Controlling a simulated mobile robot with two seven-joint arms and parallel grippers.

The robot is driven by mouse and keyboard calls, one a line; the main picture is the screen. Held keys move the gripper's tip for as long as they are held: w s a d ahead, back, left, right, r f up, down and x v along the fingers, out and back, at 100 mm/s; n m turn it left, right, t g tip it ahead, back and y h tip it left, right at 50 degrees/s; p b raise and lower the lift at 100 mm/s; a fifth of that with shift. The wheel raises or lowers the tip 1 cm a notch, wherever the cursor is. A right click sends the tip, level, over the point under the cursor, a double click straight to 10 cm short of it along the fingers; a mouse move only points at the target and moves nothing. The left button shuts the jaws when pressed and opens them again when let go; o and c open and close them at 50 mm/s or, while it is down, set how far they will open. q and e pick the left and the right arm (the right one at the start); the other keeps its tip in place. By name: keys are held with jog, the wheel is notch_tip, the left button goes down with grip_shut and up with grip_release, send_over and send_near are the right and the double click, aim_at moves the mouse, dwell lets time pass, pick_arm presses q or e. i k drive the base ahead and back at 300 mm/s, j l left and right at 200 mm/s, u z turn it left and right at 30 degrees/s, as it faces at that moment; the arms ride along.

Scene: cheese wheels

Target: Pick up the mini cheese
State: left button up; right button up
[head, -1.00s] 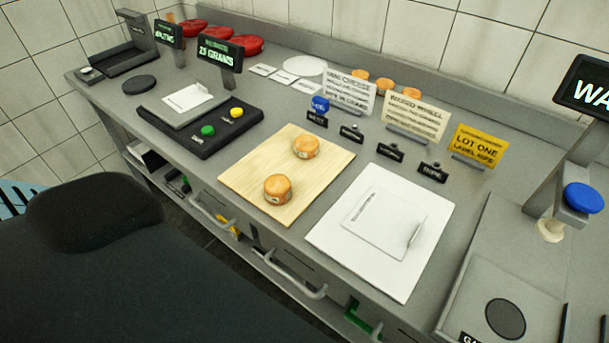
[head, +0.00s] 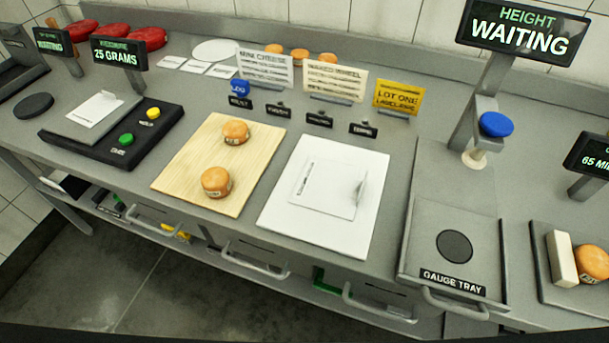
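Two small round orange cheeses sit on the pale wooden board (head: 182,165), both with small labels on their sides. The nearer cheese (head: 216,182) is at the board's front and the farther cheese (head: 236,132) is towards its back. A white card whose heading seems to read "MINI CHEESE" (head: 264,68) stands behind the board. Another orange cheese (head: 592,262) sits beside a pale block on a tray at the right edge. Three more orange cheeses (head: 299,55) stand behind the cards, partly hidden. Neither gripper is in view.
A black scale (head: 165,122) with green and yellow buttons is left of the board. A white sheet (head: 277,207) lies right of it. The gauge tray (head: 400,235) and its post (head: 473,100) with blue knob are further right. Red cheeses (head: 147,38) stand at the back left.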

aim_at(592, 261)
jog(key=z, duration=1.9)
jog(key=l, duration=0.55)
jog(key=u, duration=0.05)
